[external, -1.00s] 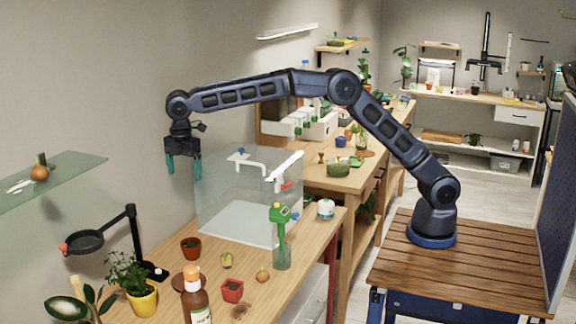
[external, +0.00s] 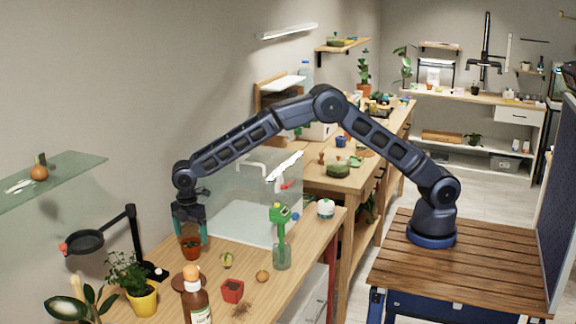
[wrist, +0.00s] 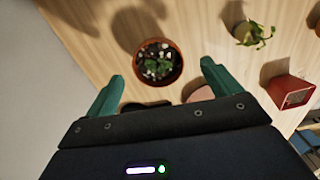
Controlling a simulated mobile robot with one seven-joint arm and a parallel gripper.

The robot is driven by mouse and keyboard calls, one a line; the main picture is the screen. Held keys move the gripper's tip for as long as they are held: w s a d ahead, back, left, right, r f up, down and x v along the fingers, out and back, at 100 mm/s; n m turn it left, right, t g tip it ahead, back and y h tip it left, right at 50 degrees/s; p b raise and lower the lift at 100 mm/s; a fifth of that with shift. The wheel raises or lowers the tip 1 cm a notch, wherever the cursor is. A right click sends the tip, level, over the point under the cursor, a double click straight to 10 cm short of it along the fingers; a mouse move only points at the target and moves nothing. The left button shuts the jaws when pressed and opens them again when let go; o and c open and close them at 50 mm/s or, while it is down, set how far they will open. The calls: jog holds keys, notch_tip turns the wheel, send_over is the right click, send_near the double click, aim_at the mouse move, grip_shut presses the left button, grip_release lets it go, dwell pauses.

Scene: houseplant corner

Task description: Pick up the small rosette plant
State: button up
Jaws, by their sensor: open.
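A small green plant (wrist: 158,66) grows in pale gravel in a round terracotta pot (wrist: 176,76); the pot also shows in the external view (external: 190,254). I take this for the small rosette plant, though its leaves are too small to tell clearly. My gripper (external: 190,232) points down over this pot, its teal fingers spread. In the wrist view my gripper (wrist: 162,71) is open and empty, with the pot between and beyond the fingertips. I cannot tell whether the fingers reach down to the rim.
A small yellow-green plant (external: 227,260) and a red square pot (external: 232,291) stand to the right. An onion-like bulb (external: 262,276), a sauce bottle (external: 195,300) and a clear tank (external: 225,180) are nearby. A magnifier stand (external: 136,235) rises at left.

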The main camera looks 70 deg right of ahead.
aim_at(191, 246)
jog(key=shift+w+f, duration=0.15)
jog(key=shift+f, duration=2.5)
jog(key=shift+c, duration=0.2)
jog(key=c, duration=1.1)
